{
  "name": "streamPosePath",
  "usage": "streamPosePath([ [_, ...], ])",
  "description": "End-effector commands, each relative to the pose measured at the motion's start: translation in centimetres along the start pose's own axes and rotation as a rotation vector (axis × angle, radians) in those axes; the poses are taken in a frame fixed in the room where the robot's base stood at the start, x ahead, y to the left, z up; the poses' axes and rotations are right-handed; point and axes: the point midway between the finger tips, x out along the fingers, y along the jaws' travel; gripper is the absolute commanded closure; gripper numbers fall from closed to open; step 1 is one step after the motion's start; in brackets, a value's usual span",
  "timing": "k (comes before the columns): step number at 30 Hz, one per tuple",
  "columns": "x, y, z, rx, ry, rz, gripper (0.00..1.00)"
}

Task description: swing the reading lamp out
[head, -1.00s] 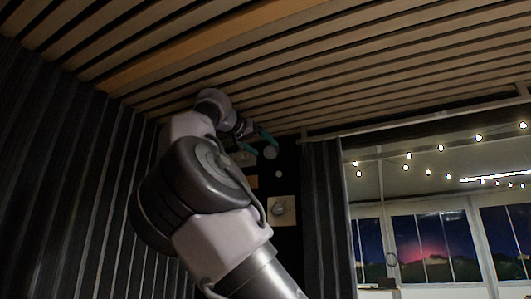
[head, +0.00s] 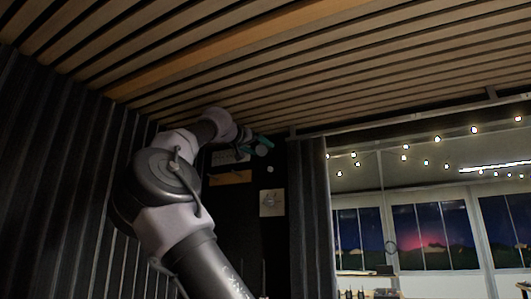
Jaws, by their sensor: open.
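My gripper (head: 256,145) is at the far end of my raised arm, high up by the dark back wall under the slatted ceiling. Its teal fingers are apart and I see nothing between them. A pale round disc (head: 261,151) shows right beside the fingers. A smaller pale disc (head: 270,169) is just below it. I cannot tell whether either disc is part of the reading lamp, or whether the gripper touches one. My arm hides part of the wall to the left.
A pale square panel (head: 272,203) and a wooden strip (head: 231,177) are on the back wall. The slatted ceiling (head: 300,60) is close above my arm. A dark ribbed wall (head: 60,180) runs along the left. A dark curtain (head: 310,215) edges the opening at right, with string lights beyond.

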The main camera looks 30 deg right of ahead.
Motion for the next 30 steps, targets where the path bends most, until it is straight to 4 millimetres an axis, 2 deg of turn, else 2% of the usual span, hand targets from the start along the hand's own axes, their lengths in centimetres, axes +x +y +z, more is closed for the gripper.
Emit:
streamPosePath([
  [3,2.3,0.1,0.0,0.000,-0.002,0.003,0.14],
  [9,4.5,0.0,0.0,0.000,-0.001,0.001,0.14],
  [20,5.0,0.0,0.0,0.000,-0.001,0.000,0.14],
  [23,5.0,0.0,0.0,0.000,-0.001,0.000,0.48],
  [24,5.0,0.0,0.0,-0.001,-0.001,0.000,0.64],
  [27,5.0,0.0,0.0,-0.001,-0.001,0.000,1.00],
  [30,5.0,0.0,0.0,-0.002,-0.007,-0.001,1.00],
])
